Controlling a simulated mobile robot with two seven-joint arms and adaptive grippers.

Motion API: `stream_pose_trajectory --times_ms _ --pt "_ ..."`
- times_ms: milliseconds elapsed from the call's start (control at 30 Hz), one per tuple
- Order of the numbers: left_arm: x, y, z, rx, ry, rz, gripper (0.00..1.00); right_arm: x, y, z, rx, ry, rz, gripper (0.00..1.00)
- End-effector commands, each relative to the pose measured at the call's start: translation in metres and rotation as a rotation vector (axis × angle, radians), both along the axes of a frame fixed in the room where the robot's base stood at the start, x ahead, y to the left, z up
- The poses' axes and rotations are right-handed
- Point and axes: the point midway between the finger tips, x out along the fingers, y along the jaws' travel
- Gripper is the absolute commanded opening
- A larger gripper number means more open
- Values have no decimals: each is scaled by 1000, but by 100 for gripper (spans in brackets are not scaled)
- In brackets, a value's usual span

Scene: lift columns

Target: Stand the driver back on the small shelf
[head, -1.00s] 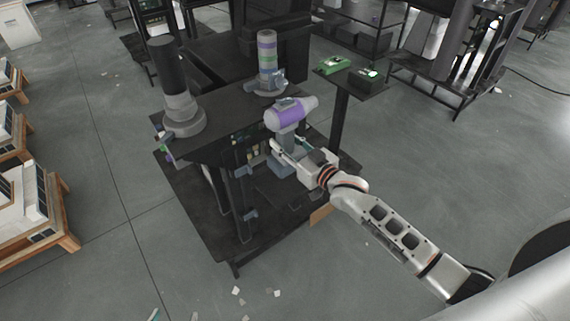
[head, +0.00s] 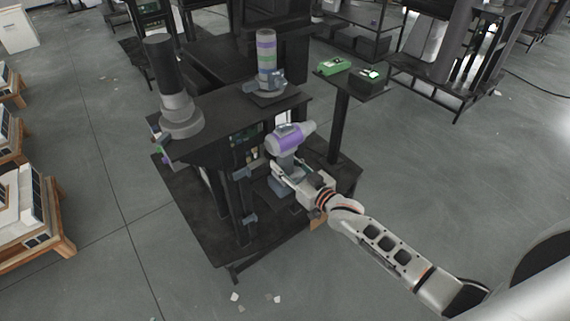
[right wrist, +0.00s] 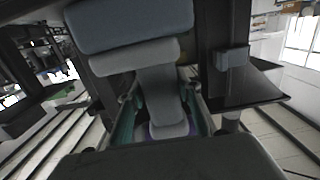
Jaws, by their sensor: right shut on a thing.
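The driver (head: 288,139) has a purple and grey body with a grey handle and a wide grey foot. My right gripper (head: 287,174) is shut around its handle and holds it roughly upright, in front of the dark bench. In the right wrist view the handle (right wrist: 161,95) sits between the two fingers, with the grey foot (right wrist: 130,24) above it in the picture. The small shelf (head: 345,86) is a dark plate on a post, right of the driver and farther back. My left gripper is not in view.
The bench top (head: 225,112) bears a black and grey column (head: 172,90) and a banded cylinder (head: 266,62). Open floor lies to the right.

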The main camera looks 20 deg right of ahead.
Motion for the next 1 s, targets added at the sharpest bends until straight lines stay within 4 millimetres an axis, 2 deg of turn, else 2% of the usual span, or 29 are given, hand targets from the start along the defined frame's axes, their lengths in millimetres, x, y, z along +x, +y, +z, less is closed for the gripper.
stream_pose_trajectory --times_ms 33,133,167,200,600,667,767,1000 --pt "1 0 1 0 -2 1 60 1 0 5 4 -8 0 0" --pt "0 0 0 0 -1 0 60 1 0 2 4 -7 0 0" --pt "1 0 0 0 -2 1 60 0 0 -1 0 0 0 39" --pt "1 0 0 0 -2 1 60 0 0 -1 0 0 0 49" --pt "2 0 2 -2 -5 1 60 0 0 2 0 0 0 51" --pt "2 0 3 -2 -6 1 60 -5 -2 0 0 1 0 51" --pt "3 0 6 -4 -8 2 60 -17 -6 1 -1 2 0 51" --pt "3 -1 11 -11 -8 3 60 -63 -23 4 -2 2 0 51"
